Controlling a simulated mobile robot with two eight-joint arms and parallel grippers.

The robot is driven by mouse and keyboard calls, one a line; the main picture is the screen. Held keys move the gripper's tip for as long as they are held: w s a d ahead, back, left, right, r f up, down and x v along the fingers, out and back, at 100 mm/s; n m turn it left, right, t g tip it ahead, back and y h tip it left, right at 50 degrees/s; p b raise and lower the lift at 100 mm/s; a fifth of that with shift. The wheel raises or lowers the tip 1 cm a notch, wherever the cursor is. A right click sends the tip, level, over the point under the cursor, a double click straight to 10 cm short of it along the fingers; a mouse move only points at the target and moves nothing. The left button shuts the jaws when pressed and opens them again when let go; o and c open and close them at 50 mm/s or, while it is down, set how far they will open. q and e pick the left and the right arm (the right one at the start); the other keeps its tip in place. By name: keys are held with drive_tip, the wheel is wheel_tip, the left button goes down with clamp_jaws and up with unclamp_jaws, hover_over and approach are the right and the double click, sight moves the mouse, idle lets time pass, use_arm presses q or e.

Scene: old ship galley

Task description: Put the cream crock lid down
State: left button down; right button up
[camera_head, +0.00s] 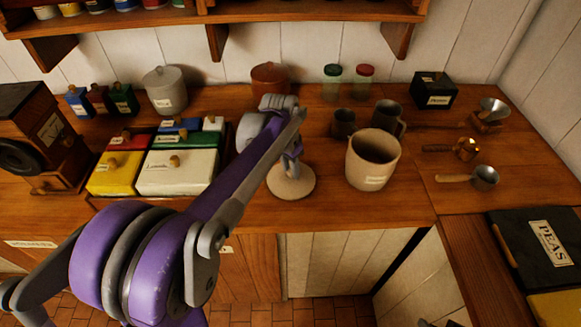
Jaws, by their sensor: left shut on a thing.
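The cream crock lid (291,184) is a pale round disc near the front edge of the wooden counter, left of the crock. My left gripper (291,158) is above the lid and shut on it at its top; the arm hides part of the grip. The lid looks about level, low over the counter or touching it; I cannot tell which. The cream crock (364,171) stands upright and open on the counter, with a small label on its front. My right gripper is not in view.
A tray of labelled coloured boxes (178,171) stands left of the lid. Dark mugs (388,117) stand behind the crock, and metal scoops (484,177) lie to its right. A lidded grey crock (165,91) stands at the back left. Bare counter (332,205) lies between lid and crock.

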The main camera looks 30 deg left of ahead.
sight(286, 181)
use_arm(q)
drive_tip(key=c, duration=0.6)
unclamp_jaws()
drive_tip(key=shift+r, duration=0.5)
wheel_tip(286, 181, up, 11)
drive_tip(key=s+p, duration=0.1)
drive_tip(key=s, duration=0.1)
drive_tip(key=s+d+f+n+t, duration=0.1)
drive_tip(key=s+d+f+t, duration=0.1)
drive_tip(key=s+d+f, duration=0.3)
drive_tip(key=s+d+f+n+t, duration=0.1)
drive_tip(key=s+d+f, duration=0.4)
drive_tip(key=s, duration=0.8)
wheel_tip(286, 181, down, 4)
drive_tip(key=shift+s+d+r+n+t, duration=0.1)
drive_tip(key=shift+s+d+n+t, duration=0.15)
drive_tip(key=shift+n+t, duration=0.15)
drive_tip(key=shift+a, duration=0.1)
